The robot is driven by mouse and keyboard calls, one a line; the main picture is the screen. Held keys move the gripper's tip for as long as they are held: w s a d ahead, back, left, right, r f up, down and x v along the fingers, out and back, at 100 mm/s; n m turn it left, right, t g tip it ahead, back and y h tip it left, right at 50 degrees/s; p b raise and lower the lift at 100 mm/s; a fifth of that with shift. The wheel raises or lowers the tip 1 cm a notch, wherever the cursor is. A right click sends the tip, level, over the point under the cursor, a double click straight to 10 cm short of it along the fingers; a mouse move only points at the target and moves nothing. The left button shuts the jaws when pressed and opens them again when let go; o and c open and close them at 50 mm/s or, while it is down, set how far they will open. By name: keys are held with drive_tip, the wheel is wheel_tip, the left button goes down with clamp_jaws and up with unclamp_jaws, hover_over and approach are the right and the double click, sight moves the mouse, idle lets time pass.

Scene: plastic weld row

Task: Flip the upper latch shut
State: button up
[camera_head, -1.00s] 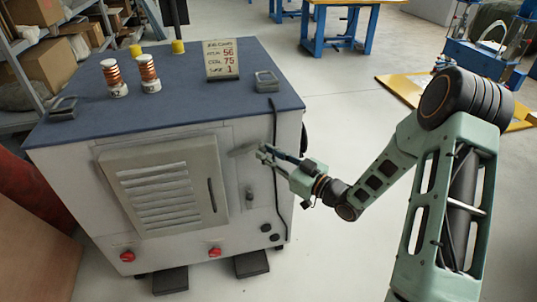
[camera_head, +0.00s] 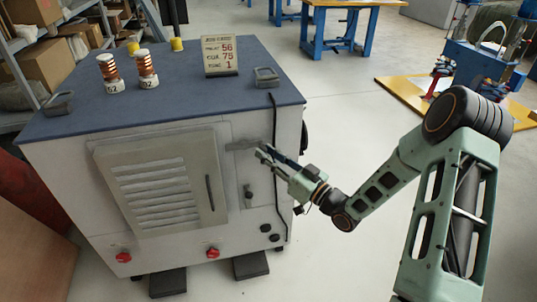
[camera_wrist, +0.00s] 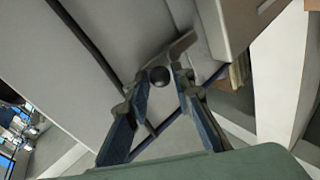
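The upper latch (camera_head: 241,145) is a grey bar lying almost level near the door's upper right corner. In the wrist view, its grey lever (camera_wrist: 182,46) shows beyond a round black knob (camera_wrist: 160,76). My gripper (camera_head: 262,152) is at the latch's right end. In the wrist view, the two fingers of my gripper (camera_wrist: 161,72) stand apart on either side of the knob. I cannot tell whether either finger touches it. A lower latch (camera_head: 248,192) hangs upright below the upper one.
A black cable (camera_head: 276,180) runs down the front close to my gripper.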

drive_tip(key=o, duration=0.3)
drive_tip(key=shift+d, duration=0.1)
drive_tip(key=v, duration=1.2)
